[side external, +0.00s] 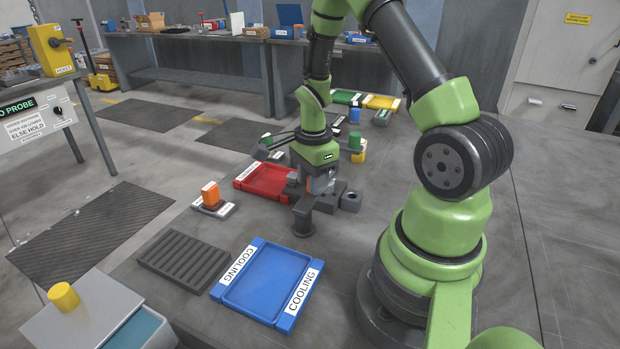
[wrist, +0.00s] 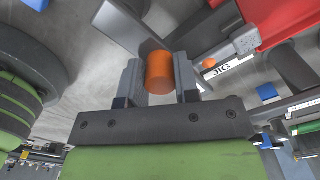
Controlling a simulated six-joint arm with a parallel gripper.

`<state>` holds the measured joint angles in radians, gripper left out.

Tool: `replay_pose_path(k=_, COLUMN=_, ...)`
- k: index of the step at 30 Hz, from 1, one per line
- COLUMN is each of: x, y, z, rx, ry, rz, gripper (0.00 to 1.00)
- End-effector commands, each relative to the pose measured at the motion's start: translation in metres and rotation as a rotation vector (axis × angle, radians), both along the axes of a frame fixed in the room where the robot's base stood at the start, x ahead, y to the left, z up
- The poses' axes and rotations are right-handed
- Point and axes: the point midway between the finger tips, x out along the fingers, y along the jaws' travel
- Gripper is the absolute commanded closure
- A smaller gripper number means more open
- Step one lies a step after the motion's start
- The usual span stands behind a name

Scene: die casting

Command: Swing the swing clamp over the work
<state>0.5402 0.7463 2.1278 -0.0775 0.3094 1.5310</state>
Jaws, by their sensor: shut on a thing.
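My gripper (side external: 318,184) is low over the work area in the side view, pointing down. In the wrist view its two fingers (wrist: 158,76) are closed on an orange cylindrical knob (wrist: 159,72). A grey bar, the arm of the swing clamp (wrist: 122,25), runs from the knob to the upper left. In the side view the clamp's dark round post (side external: 303,217) stands just in front of my gripper. A dark grey block (side external: 350,201) sits right of the post. The work under the clamp is mostly hidden by my gripper, so I cannot tell whether the arm is over it.
A red tray (side external: 245,184) lies left of my gripper. A blue cooling tray (side external: 232,291) and a ribbed dark rack (side external: 184,262) lie nearer the camera. An orange-topped piece (side external: 210,194) stands on a labelled plate at left. Small coloured items stand behind my gripper.

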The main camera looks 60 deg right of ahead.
Motion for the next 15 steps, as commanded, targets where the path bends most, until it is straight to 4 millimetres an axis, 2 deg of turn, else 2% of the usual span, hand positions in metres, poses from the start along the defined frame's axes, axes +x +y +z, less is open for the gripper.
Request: replay_pose_path(k=15, x=-0.0015, y=-0.0001, z=0.001, rx=0.0, ry=0.0, rz=-0.03, gripper=1.0)
